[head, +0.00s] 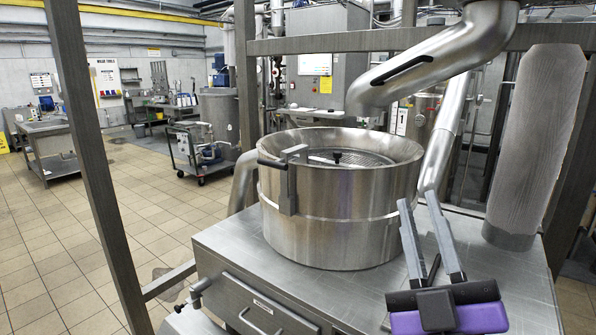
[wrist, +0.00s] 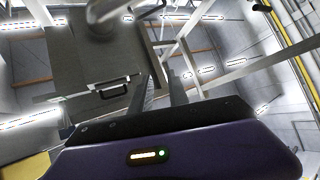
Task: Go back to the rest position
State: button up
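My gripper (head: 418,198) is at the lower right of the head view, in front of the steel vessel and over the right part of the steel bench. Its two grey fingers point up, with a gap between them and nothing held. They also show in the wrist view (wrist: 163,68), above the dark purple gripper body. The round steel mixer vessel (head: 335,225) stands on the bench, with a perforated plate (head: 350,158) inside its rim and a black-ended handle (head: 272,163) at its left. The fingers look apart from the vessel.
The steel bench (head: 245,245) has a drawer (head: 255,300) in front and a frame post (head: 95,160) at left. A thick pipe (head: 430,60) hangs above the vessel; a tall grey cylinder (head: 535,140) stands at right. Tiled floor at left is clear up to a cart (head: 200,150).

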jog(key=s+d+f+m+g, duration=0.1)
jog(key=s+f+m+g, duration=0.15)
jog(key=s+f, duration=0.65)
jog(key=s+d+f+m+g, duration=0.2)
jog(key=s+f+m, duration=0.25)
jog(key=f, duration=0.75)
jog(key=s+d+f+m+g+h, duration=0.1)
jog(key=s+f+g, duration=0.2)
jog(key=s+f, duration=0.3)
jog(key=s+d+f+m+g+h, duration=0.1)
jog(key=s+f+g, duration=0.3)
jog(key=s, duration=1)
notch_tip(320, 180, down, 3)
jog(key=shift+f, duration=0.1)
